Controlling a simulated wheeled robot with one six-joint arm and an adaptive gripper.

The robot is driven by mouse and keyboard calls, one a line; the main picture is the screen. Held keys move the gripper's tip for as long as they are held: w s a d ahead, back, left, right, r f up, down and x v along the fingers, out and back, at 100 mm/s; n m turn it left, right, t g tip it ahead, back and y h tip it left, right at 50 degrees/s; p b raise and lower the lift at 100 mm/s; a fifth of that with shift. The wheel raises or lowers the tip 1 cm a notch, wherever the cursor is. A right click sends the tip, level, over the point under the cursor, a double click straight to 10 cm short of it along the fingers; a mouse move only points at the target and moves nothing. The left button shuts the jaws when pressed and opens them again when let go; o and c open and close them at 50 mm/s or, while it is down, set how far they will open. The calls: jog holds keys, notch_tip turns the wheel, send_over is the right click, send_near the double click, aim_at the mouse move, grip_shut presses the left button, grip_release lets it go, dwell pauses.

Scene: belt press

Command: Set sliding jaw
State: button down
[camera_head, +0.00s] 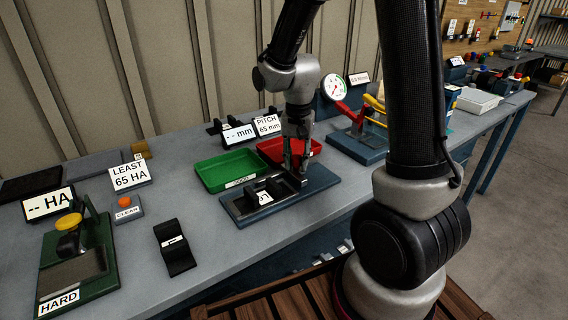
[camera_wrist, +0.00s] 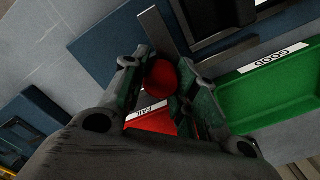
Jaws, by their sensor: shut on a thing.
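The pitch fixture is a dark blue base (camera_head: 312,184) with a black slide bed and a small white label (camera_head: 264,197), in the middle of the bench. My gripper (camera_head: 293,172) points down over its right end. In the wrist view my gripper (camera_wrist: 163,85) has its fingers on both sides of a red round knob (camera_wrist: 162,76) and is shut on it. The knob seems to belong to the sliding jaw, whose body is mostly hidden by my fingers. A grey metal bar (camera_wrist: 157,31) shows beside the knob over the blue base (camera_wrist: 108,45).
A green GOOD tray (camera_head: 229,170) and a red FAIL tray (camera_head: 273,148) stand behind the fixture. Behind them are a "-- mm" display (camera_head: 238,134) and a "PITCH 65 mm" sign (camera_head: 267,125). A black block (camera_head: 175,247) and a green hardness stand (camera_head: 98,258) are left. A dial-gauge device (camera_head: 357,146) is right.

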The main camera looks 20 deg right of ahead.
aim_at(298, 155)
jog(key=shift+w+d, duration=0.1)
jog(key=shift+d, duration=0.2)
jog(key=c, duration=1.1)
grip_release()
notch_tip(298, 155, up, 12)
